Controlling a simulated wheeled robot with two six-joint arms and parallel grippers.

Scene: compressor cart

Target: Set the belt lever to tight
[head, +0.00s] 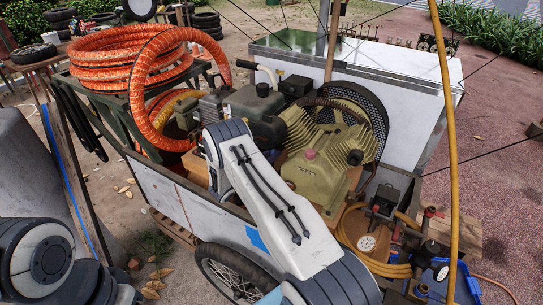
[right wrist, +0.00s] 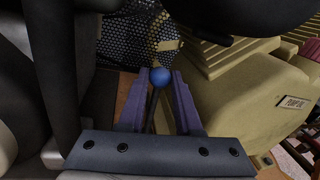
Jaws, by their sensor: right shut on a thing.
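The belt lever shows in the right wrist view as a blue ball knob (right wrist: 161,77) on a thin dark rod. My right gripper (right wrist: 161,84) has its two purple fingers shut on the knob, one on each side. The lever's lower end and any tight or loose marks are hidden. In the head view my right arm crosses the cart's middle and bends down at the wrist. It hides the knob and the fingertips there. The yellow-green compressor pump (head: 318,158) stands just right of my arm. My left gripper is outside the views.
The dark mesh belt guard (right wrist: 122,35) is close beyond the fingertips, and the pump body (right wrist: 235,95) is close on the right. The engine (head: 253,102) and coiled orange hose (head: 125,62) lie behind and left. A yellow hose (head: 447,130) hangs at the right.

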